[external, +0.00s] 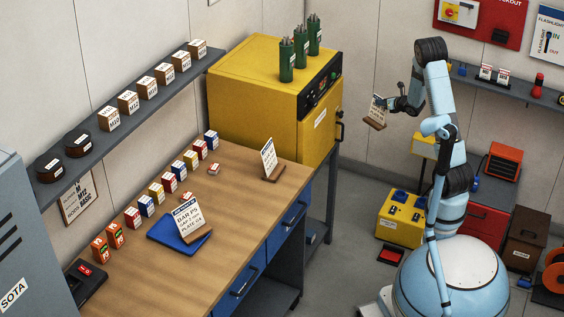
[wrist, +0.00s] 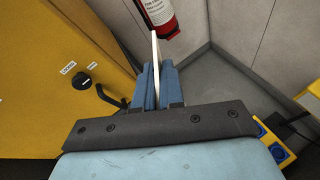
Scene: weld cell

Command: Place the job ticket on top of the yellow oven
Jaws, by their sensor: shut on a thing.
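My gripper (external: 390,102) is shut on a job ticket (external: 377,108), a white printed card on a wooden stand. It is in the air to the right of the yellow oven (external: 247,95). In the wrist view the ticket (wrist: 155,50) shows edge-on as a thin white strip between the fingers of my gripper (wrist: 154,85). The oven's yellow side with a knob and handle is at the left of the wrist view (wrist: 60,70). The oven's top carries several green cylinders (external: 300,50) near its right edge; the left part of the top is bare.
Several small boxes line the bench and wall shelf (external: 130,115). A fire extinguisher (wrist: 160,15) is on the wall. A yellow box (external: 400,222) stands on the floor.

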